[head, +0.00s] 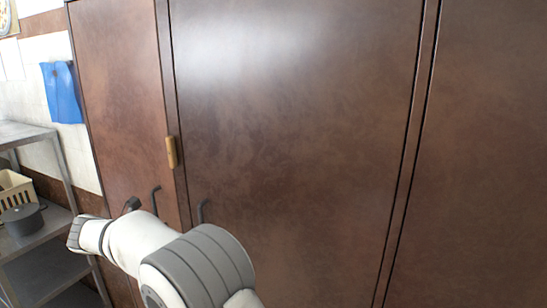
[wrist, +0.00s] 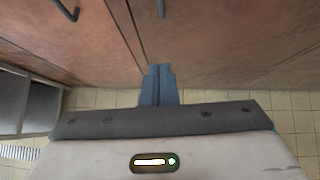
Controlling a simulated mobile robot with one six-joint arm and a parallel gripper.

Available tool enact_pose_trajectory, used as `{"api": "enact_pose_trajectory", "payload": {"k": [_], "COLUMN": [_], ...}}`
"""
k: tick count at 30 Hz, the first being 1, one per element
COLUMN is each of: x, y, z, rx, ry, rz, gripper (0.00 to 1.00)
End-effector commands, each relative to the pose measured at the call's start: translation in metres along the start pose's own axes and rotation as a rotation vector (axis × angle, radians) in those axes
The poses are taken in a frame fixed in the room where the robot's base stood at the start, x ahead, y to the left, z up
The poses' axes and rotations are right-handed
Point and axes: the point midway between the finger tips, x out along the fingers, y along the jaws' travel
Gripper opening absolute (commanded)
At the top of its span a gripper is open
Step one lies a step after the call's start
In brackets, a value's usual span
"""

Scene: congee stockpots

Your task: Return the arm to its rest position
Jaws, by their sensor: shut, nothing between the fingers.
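My gripper shows in the wrist view, its two blue-grey fingers (wrist: 158,84) pressed together with nothing between them. It points toward the brown cabinet and the tiled floor, and no object is touching it as far as I can see. In the head view my white and grey arm reaches forward from the bottom, in front of the cabinet; the gripper's fingers cannot be made out there.
A tall brown cabinet (head: 290,110) with dark handles (head: 202,210) fills most of the head view, close to my arm. A metal shelf (head: 45,235) at left holds a grey pot (head: 22,219) and a cream basket (head: 14,188). Tiled floor (wrist: 95,98) shows below the cabinet.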

Motion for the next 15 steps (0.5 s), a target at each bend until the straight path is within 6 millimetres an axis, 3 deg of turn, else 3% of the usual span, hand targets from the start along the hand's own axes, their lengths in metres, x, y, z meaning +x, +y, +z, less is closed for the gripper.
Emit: {"api": "enact_pose_trajectory", "payload": {"k": [8,15], "x": [0.006,-0.004], "y": [-0.024,-0.072], "z": [0.083,0.174], "rx": [-0.205,-0.597], "ry": [-0.164,-0.412], "rz": [0.125,0.248], "gripper": [0.00,0.00]}}
